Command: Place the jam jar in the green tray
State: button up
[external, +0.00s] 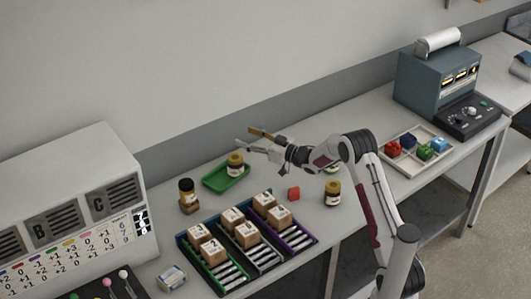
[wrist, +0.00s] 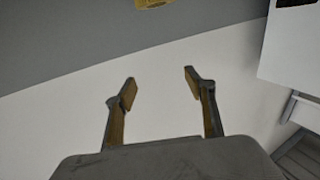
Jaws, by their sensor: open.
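The green tray (external: 212,183) lies on the table left of my arm. A jar with a tan lid (external: 235,164) stands upright in it. A darker jar (external: 187,196) stands left of the tray. Another jar (external: 333,192) stands right of it, near my arm, and one more (external: 331,168) is partly hidden behind my arm. The labels are too small to read, so I cannot tell which jar is jam. My gripper (external: 245,137) is open and empty, raised above and beyond the tray jar in the picture. The wrist view shows its spread fingers (wrist: 158,88) with nothing between them.
A rack (external: 262,268) with several numbered boxes stands in front of the tray. A white sorting tray (external: 397,156) of coloured blocks and a grey machine (external: 437,85) are at the right. A large panel (external: 75,205) stands left.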

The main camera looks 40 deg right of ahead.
jog(key=shift+r, duration=0.1)
dwell(0.5)
jog(key=s+d+r+m+g+h, duration=0.1)
jog(key=s+d+r+m+h, duration=0.15)
jog(key=s+r+h, duration=0.4)
jog(key=s+r+m+g+h, duration=0.1)
jog(key=s+r+g, duration=0.35)
jog(key=s, duration=0.85)
jog(key=s+a+f+g, duration=0.1)
jog(key=s+f, duration=0.1)
jog(key=s, duration=1)
jog(key=s+a+f+g, duration=0.2)
jog(key=s, duration=1)
jog(key=s+a+f+g, duration=0.2)
jog(key=s+f, duration=0.1)
jog(key=s, duration=0.9)
jog(key=shift+s+a+m+y, duration=0.2)
jog(key=shift+s+m+y, duration=0.15)
jog(key=shift+m, duration=0.1)
